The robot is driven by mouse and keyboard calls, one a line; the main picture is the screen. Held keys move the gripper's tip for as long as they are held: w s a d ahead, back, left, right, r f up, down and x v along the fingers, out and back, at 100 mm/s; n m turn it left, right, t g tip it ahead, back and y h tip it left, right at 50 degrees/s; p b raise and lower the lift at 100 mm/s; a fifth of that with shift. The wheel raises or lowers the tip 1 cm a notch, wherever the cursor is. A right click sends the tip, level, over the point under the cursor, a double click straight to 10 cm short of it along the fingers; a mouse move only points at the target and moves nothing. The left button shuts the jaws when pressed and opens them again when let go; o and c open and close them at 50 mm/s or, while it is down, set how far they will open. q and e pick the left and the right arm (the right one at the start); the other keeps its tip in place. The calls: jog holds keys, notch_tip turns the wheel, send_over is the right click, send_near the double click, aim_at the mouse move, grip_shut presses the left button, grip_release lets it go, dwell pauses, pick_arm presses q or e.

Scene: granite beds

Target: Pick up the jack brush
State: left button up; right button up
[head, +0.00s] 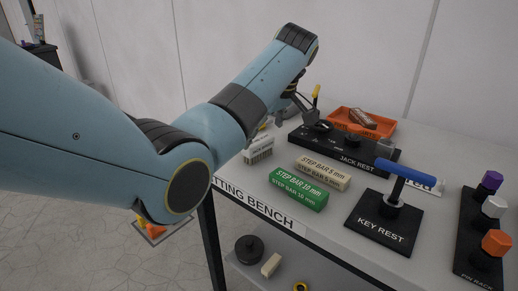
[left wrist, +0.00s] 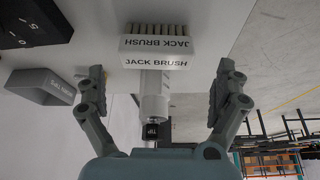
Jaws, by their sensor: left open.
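The jack brush (left wrist: 155,60) has a white labelled head with pale bristles and a light handle ending in a dark tip. It fills the upper middle of the left wrist view. In the head view the jack brush (head: 258,152) is at the bench's far left, partly covered by my arm. My left gripper (left wrist: 160,73) is open, with one finger on each side of the brush and clear gaps to both. In the head view only part of the left gripper (head: 298,102) shows beyond my arm. My right gripper is out of view.
The black jack rest (head: 340,146), an orange tray (head: 374,121), cream (head: 323,172) and green (head: 298,188) step bars, the key rest (head: 383,228) and a pin rack (head: 476,250) crowd the bench.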

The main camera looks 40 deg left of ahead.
aim_at(260, 141)
pick_arm(q)
jog(key=shift+w+a+f, duration=0.1)
jog(key=shift+f, duration=0.3)
jog(key=x, duration=0.4)
jog(key=shift+w+f, duration=0.15)
jog(key=shift+f, duration=0.25)
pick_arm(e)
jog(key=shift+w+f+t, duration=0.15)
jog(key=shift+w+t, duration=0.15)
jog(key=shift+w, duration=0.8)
pick_arm(q)
jog(key=shift+c, duration=1)
jog(key=c, duration=0.7)
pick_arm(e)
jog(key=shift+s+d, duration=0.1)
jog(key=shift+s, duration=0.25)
pick_arm(q)
jog(key=shift+c, duration=0.2)
